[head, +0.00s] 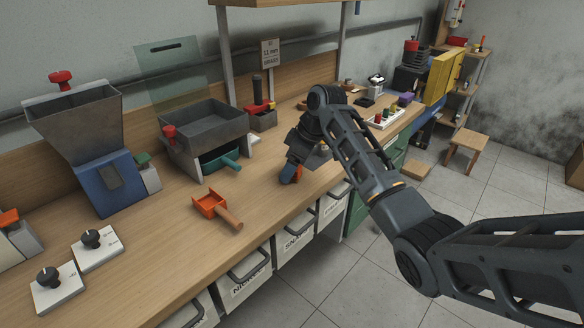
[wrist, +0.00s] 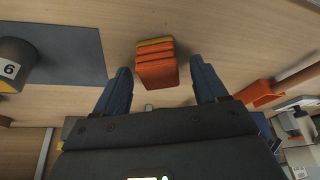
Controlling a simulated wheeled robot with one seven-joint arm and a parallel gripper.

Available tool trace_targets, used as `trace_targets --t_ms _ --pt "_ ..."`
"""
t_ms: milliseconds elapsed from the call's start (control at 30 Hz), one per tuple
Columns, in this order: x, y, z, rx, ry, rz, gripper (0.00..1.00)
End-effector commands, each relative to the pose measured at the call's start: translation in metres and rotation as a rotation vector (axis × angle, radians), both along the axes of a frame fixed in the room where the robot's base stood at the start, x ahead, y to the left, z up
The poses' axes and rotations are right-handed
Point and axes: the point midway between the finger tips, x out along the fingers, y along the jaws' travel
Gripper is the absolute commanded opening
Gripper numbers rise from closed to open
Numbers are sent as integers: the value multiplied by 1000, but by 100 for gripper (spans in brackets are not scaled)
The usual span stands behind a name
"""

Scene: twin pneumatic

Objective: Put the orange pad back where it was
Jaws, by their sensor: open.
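An orange, layered block, which looks like the pad or a small stack of pads (wrist: 157,70), sits on the wooden bench in the wrist view. Its far edge is more yellow. My gripper (wrist: 160,76) is open, with its two blue fingers apart on either side of the block; I cannot tell whether they touch it. In the head view my gripper (head: 291,174) is low over the bench's front part, and a bit of orange shows beside its fingers. The rest of the block is hidden there by my gripper.
An orange scoop (head: 209,203) with a wooden handle lies left of my gripper. A grey tray (head: 205,125) on a stand and a hopper (head: 75,120) are further left.

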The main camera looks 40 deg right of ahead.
Motion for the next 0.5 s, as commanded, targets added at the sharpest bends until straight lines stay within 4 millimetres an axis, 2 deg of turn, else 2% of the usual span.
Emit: trace_targets --t_ms 500 --pt "-33 -17 89 -1 -3 -2 72"
